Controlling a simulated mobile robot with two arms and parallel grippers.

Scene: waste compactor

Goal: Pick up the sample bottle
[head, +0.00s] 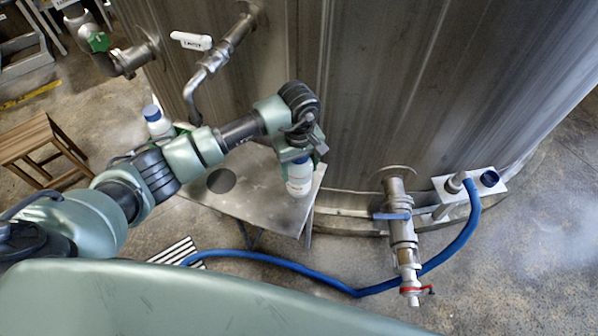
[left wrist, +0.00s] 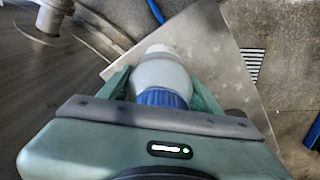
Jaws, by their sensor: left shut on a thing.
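My left gripper (head: 297,160) is shut on a white sample bottle (head: 299,180) near the right side of a small metal table (head: 245,200). In the left wrist view the bottle's white body (left wrist: 163,72) sits between the two green fingers, with its ribbed blue cap (left wrist: 161,98) nearest the gripper. I cannot tell whether the bottle touches the tabletop. A second white bottle with a blue cap (head: 152,112) stands farther left, beyond my arm. My right gripper does not show.
A large steel tank (head: 420,90) rises close behind the table. A valve pipe (head: 400,225) and a blue hose (head: 320,279) lie to the right and in front. A wooden stool (head: 35,145) stands at left. The tabletop has a round dark hole (head: 221,181).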

